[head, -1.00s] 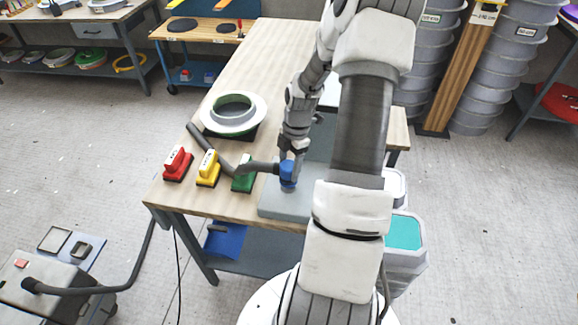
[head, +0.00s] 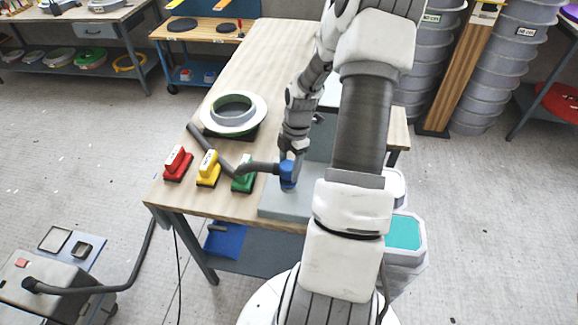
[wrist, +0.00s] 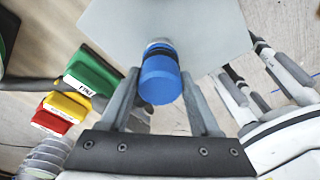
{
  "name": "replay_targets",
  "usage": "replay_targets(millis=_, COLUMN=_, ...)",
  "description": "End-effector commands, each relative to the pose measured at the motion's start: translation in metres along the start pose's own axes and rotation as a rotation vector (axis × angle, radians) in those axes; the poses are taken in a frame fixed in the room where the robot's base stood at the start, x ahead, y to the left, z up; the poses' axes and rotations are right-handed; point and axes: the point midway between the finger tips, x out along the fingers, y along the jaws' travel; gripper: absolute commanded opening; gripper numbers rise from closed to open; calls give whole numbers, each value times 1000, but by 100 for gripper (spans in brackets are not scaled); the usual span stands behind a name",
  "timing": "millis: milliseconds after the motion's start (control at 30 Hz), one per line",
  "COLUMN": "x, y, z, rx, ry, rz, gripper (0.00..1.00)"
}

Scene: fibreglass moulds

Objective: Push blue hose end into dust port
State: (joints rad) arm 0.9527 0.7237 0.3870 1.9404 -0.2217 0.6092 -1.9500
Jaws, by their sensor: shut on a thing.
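The blue hose end (head: 288,176) is a short blue cylinder at the end of a dark grey hose (head: 262,168), over the pale grey block (head: 272,204) at the table's front edge. My gripper (head: 290,162) is shut on it from above. In the wrist view the blue hose end (wrist: 160,82) sits between the two fingers of my gripper (wrist: 160,88).
Green (head: 243,177), yellow (head: 208,169) and red (head: 178,163) sanding blocks stand left of the gripper, the green one close to the hose. The wooden tabletop (head: 262,75) is clear toward the back.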

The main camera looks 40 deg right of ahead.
Motion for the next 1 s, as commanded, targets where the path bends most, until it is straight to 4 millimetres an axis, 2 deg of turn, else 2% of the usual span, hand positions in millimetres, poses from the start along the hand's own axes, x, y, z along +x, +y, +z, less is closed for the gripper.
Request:
replay_targets(millis=633, x=12, y=0, z=2, rx=0, ry=0, rz=1, gripper=14)
replay_targets(millis=667, x=12, y=0, z=2, rx=0, ry=0, rz=1, gripper=65)
replay_targets(millis=833, x=11, y=0, z=2, rx=0, ry=0, rz=0, gripper=96)
replay_targets(millis=867, x=11, y=0, z=2, rx=0, ry=0, rz=0, gripper=98)
replay_targets(millis=1000, x=11, y=0, z=2, rx=0, ry=0, rz=0, gripper=98)
